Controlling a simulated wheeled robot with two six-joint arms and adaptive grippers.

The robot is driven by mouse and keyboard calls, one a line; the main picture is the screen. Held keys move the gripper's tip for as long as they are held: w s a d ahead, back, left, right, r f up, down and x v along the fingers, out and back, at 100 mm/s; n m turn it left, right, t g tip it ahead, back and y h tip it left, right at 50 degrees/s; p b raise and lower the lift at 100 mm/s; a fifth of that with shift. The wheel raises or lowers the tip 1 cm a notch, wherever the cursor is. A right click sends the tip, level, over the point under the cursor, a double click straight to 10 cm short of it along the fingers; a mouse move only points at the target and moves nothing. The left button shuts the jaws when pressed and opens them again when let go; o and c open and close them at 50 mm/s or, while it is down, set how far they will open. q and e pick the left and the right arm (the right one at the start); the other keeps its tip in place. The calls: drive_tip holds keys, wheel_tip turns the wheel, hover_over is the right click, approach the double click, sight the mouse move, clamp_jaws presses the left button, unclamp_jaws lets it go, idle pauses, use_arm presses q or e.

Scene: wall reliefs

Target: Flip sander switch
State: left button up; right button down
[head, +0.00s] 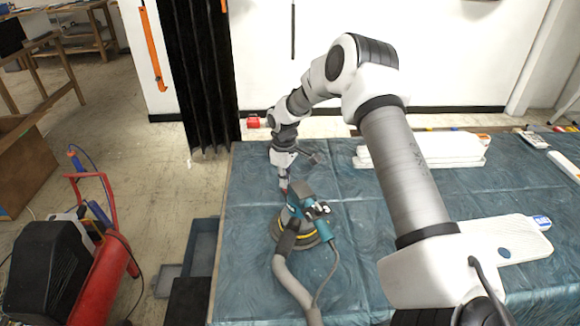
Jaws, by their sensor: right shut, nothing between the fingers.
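The sander (292,243) is teal and black with a round dark base and a yellow band. It stands on the blue-covered table (345,285) near its left edge, with a grey hose and a cord running toward me. My right arm reaches over the table from the right. My right gripper (284,191) is shut and empty, pointing down just behind the sander's top. I cannot tell whether its tips touch the sander. The sander's switch is too small to make out. My left gripper is not in view.
White panels lie at the table's back (430,150) and right (505,240), partly behind my arm. A red machine (105,270) stands on the floor at left, with dark bins (192,290) beside the table.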

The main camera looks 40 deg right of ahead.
drive_tip(key=shift+f+b, duration=0.35)
drive_tip(key=shift+f, duration=0.4)
idle(0.3)
wheel_tip(320, 180, up, 7)
drive_tip(key=p, duration=0.6)
drive_tip(key=shift+p, duration=0.3)
